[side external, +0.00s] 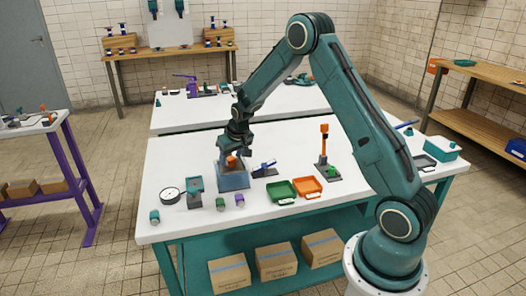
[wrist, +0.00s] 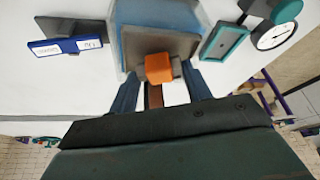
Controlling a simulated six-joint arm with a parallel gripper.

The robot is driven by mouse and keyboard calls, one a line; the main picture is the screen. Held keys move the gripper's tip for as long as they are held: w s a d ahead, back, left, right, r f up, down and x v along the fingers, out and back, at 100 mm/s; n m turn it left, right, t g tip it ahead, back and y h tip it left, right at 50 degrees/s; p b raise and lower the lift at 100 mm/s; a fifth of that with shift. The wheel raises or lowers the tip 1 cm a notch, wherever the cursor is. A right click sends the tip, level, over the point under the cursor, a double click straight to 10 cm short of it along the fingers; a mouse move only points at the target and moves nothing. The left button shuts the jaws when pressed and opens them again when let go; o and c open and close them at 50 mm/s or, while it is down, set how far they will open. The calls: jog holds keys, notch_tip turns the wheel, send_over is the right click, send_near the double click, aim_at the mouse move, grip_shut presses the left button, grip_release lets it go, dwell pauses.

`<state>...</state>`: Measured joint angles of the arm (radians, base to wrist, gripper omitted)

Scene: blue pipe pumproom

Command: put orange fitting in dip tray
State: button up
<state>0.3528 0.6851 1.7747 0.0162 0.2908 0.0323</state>
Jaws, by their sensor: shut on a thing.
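The orange fitting (wrist: 158,68) is between the fingers of my gripper (wrist: 160,82) in the wrist view, with a small grey end showing at its right. In the side view my gripper (side external: 232,157) points down, shut on the orange fitting (side external: 231,162). Both are directly over a blue, open-topped box (side external: 234,182), which has a grey-brown inside in the wrist view (wrist: 186,48). This box may be the dip tray. Whether the fitting touches its floor is hard to tell.
A green tray (side external: 281,197) and an orange tray (side external: 307,193) lie right of the box. A blue-handled piece (side external: 264,169) stands close at its right. A gauge (side external: 170,196) and a teal-topped stand (side external: 195,186) are left. Small fittings (side external: 220,204) are in front.

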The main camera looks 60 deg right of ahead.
jog(key=shift+f, duration=0.25)
jog(key=o, duration=1)
jog(key=shift+o, duration=0.2)
jog(key=shift+r, duration=0.1)
jog(key=v, duration=1.2)
jog(key=shift+s, duration=0.1)
